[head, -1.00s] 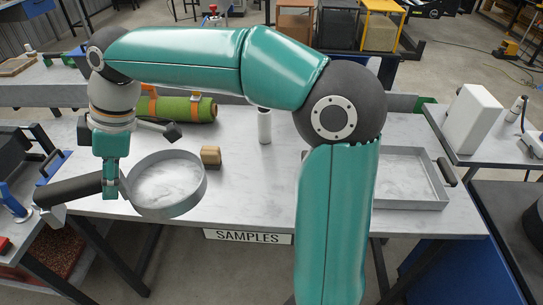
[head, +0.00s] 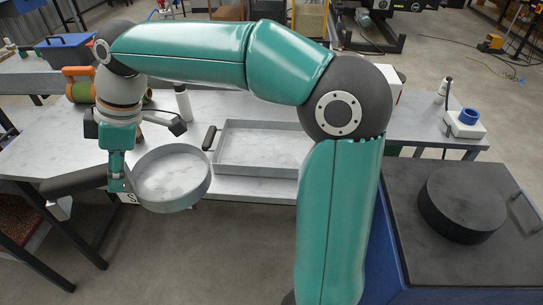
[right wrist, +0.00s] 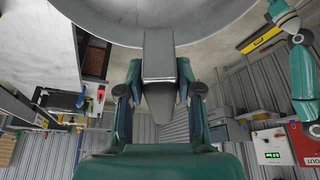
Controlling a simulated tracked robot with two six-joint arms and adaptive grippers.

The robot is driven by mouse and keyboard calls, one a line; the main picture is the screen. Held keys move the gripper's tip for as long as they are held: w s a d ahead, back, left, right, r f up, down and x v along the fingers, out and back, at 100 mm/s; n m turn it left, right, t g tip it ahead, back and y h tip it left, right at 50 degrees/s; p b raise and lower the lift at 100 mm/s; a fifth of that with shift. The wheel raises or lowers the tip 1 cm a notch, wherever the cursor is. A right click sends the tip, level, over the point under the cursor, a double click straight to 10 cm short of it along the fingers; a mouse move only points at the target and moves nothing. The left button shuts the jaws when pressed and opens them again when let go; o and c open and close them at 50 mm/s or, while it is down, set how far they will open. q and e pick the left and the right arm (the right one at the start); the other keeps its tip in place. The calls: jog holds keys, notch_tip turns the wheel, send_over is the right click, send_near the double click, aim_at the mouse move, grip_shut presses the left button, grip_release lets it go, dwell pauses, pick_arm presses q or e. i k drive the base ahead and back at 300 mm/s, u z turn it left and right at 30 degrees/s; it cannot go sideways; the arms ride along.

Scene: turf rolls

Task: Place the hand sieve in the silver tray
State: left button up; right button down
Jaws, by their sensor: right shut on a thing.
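The hand sieve is a round grey pan (head: 172,207) with a dark handle (head: 70,184). My right gripper (head: 117,180) is shut on it between pan and handle and holds it in the air. The silver tray (head: 255,147) lies on the table, to the right of and beyond the sieve in the head view. Its visible part is empty; my right arm hides its right end.
A white bottle (head: 183,102) stands left of the tray, behind my wrist. A green roll with an orange strap (head: 78,80) is at the far left. A dark round disc (head: 462,204) lies on the black-topped stand at the right.

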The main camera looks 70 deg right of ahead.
aim_at(276, 152)
jog(key=z, duration=0.65)
jog(key=k, duration=0.1)
jog(key=z, duration=0.95)
jog(key=i, duration=1)
jog(key=k, duration=0.75)
jog(key=z, duration=0.2)
jog(key=i, duration=0.7)
jog(key=u, duration=0.05)
